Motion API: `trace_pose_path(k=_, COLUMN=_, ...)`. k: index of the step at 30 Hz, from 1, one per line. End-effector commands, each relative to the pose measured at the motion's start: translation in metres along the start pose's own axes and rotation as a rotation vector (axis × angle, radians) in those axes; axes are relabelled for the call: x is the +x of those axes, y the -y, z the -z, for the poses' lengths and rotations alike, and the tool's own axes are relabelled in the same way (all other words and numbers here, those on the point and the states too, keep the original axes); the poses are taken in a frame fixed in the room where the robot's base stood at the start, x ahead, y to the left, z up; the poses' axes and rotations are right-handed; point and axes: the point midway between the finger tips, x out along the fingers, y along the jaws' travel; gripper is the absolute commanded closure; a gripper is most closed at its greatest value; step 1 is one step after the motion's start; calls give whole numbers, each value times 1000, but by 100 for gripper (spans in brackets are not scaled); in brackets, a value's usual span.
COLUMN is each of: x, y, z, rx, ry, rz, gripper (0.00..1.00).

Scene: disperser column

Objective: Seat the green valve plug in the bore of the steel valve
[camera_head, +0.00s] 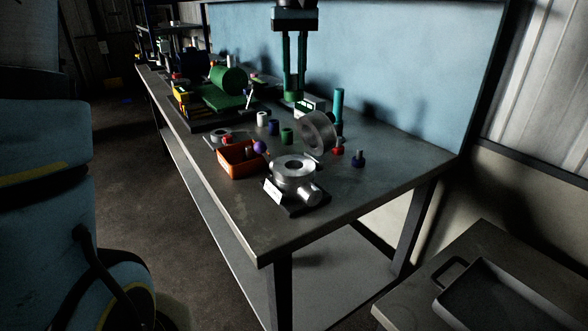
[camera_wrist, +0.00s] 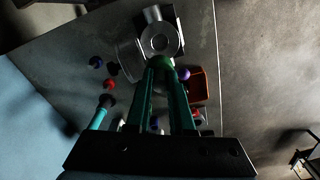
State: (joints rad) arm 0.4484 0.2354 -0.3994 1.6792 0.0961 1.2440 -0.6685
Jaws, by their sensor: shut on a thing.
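The green valve plug (camera_wrist: 163,61) is pinched between the fingertips of my gripper (camera_wrist: 163,68) in the wrist view. In the head view my gripper (camera_head: 294,94) points straight down above the bench, with the green plug partly hidden at its tips. The steel valve (camera_head: 293,178) stands on a dark base near the front of the bench, its round bore facing up. In the wrist view the valve (camera_wrist: 160,30) lies just beyond the fingertips, and its bore shows as a ring. The plug is apart from the valve, held above the bench.
The bench's front right is clear.

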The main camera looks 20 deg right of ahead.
Motion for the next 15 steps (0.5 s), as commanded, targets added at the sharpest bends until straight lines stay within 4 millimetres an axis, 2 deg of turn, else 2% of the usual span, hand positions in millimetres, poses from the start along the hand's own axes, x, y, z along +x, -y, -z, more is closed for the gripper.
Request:
trace_pose_path(k=2, x=11, y=0, z=-1, rx=1, ry=5, rz=4, gripper=100)
trace_pose_path(k=12, x=94, y=1, z=-2, rx=1, ry=7, rz=4, gripper=100)
trace_pose_path(k=15, x=113, y=1, z=-2, rx=2, ry=6, rz=3, gripper=100)
